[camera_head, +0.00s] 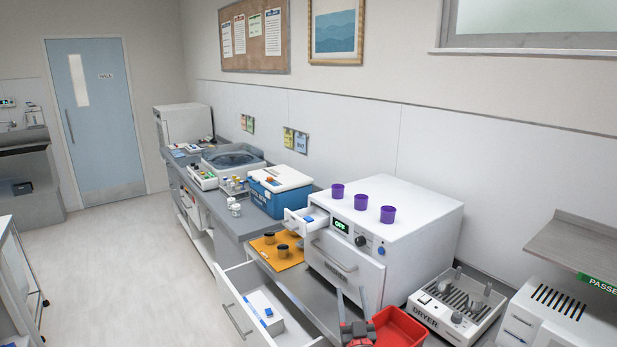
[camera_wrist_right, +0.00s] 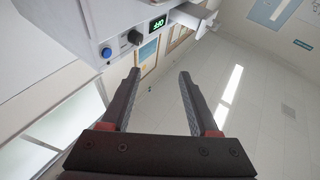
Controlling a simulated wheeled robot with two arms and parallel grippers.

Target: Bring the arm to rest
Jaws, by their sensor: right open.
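My right gripper (camera_head: 352,298) shows at the bottom centre of the head view, its two fingers pointing up in front of the white warmer-like box (camera_head: 405,225). In the right wrist view the right gripper (camera_wrist_right: 160,73) has its fingers well apart with nothing between them. The wrist view is tilted and also shows the box's front with its green display (camera_wrist_right: 157,23) and blue knob (camera_wrist_right: 106,52). My left gripper is not in view.
Three purple cups (camera_head: 361,202) stand on the white box. Its small drawer (camera_head: 306,220) is open. A lower drawer (camera_head: 248,300) is pulled out over the floor. A red bin (camera_head: 399,328) sits close beside the right gripper. A dryer (camera_head: 457,305) stands right. The left floor is clear.

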